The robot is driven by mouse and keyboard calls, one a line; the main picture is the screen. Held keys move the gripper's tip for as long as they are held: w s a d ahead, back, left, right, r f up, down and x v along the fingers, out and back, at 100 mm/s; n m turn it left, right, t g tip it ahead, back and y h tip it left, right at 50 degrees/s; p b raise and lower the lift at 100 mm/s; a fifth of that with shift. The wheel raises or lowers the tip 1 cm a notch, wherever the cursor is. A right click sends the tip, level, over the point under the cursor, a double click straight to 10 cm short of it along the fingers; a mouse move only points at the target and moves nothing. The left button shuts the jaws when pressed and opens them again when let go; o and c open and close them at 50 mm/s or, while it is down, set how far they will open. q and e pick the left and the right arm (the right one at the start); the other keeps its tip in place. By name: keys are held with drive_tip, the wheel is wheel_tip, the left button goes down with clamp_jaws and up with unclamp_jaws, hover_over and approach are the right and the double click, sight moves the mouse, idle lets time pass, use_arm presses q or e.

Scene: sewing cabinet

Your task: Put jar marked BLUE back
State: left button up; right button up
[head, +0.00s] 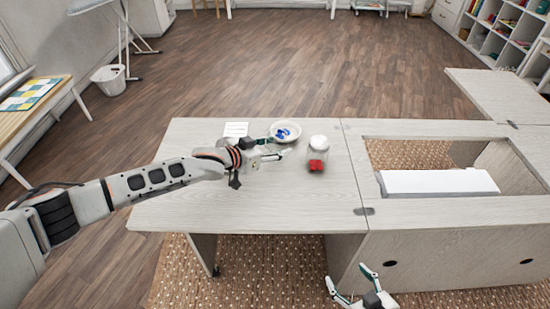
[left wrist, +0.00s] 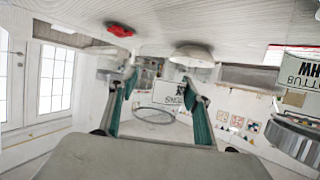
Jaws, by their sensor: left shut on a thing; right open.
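In the head view the held jar barely shows. My right gripper (head: 362,284) is open and empty in front of the cabinet.
A white card (head: 236,129) lies behind my arm. A lettered label (left wrist: 303,72) shows at the left wrist view's right edge. The cabinet opening (head: 420,152) lies right; the table's front left is clear.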

use_arm(q)
drive_tip(key=shift+f+b, duration=0.35)
drive_tip(key=shift+f, duration=1.85)
drive_tip(key=shift+f, duration=0.15)
drive_tip(key=o, duration=1.2)
drive_tip(key=shift+r, duration=0.2)
drive_tip(key=shift+s+a, duration=0.2)
drive_tip(key=shift+a, duration=0.05)
drive_tip(key=p+v, duration=0.1)
drive_tip(key=v, duration=1)
drive_tip(key=shift+s+a+r+p, duration=0.1)
drive_tip(key=shift+s+p, duration=0.05)
drive_tip(key=shift+p, duration=0.2)
